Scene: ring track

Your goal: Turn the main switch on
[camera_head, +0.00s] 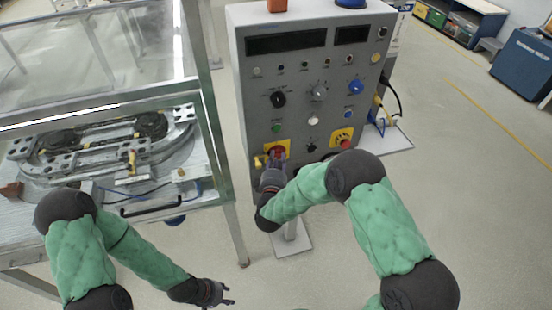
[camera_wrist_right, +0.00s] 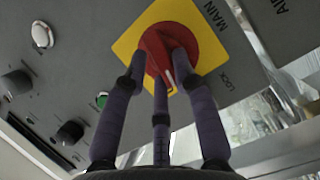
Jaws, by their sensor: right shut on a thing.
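The main switch is a red rotary knob on a yellow plate (camera_head: 283,146) at the lower left of the grey control panel (camera_head: 312,98). In the right wrist view the red knob (camera_wrist_right: 165,52) sits on its yellow plate beside the printed words MAIN and LOCK. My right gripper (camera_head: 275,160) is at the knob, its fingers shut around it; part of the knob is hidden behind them. In the right wrist view the fingers (camera_wrist_right: 166,80) lie over the knob. My left gripper (camera_head: 222,294) is low at the bottom, away from the panel, its fingers spread and empty.
A second yellow plate with a red button (camera_head: 343,140) is to the right on the panel. Several knobs and buttons sit above. A framed machine with a ring track (camera_head: 95,145) stands at the left.

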